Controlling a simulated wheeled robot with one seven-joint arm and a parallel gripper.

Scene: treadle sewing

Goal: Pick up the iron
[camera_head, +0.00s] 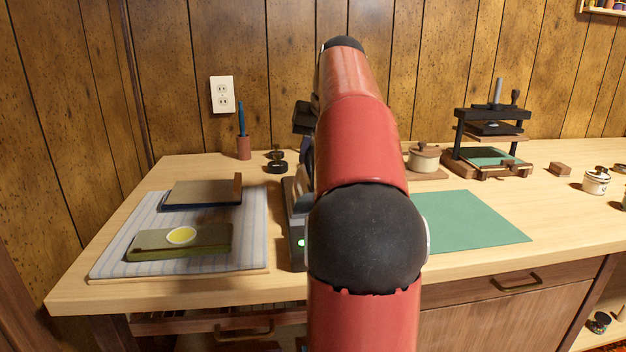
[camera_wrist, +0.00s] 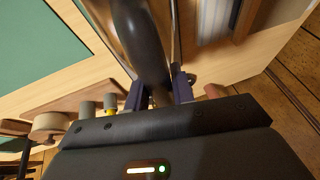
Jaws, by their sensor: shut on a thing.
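The iron shows in the wrist view as a thick dark curved handle (camera_wrist: 145,45) with a shiny metal edge beside it. My gripper (camera_wrist: 158,92) is shut on this handle, with one dark blue finger on each side. In the head view my red arm hides most of the iron and the gripper. Only some dark and grey parts show there along the arm's left side, with a small green light. I cannot tell whether the iron's base touches the table.
A striped pad (camera_head: 105,265) at left bears an olive block with a yellow disc (camera_head: 181,235) and a dark board (camera_head: 203,191). A green mat (camera_head: 475,222) lies right of the arm. A lidded pot (camera_head: 424,160) and a press (camera_head: 490,140) stand behind. The table's front right is clear.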

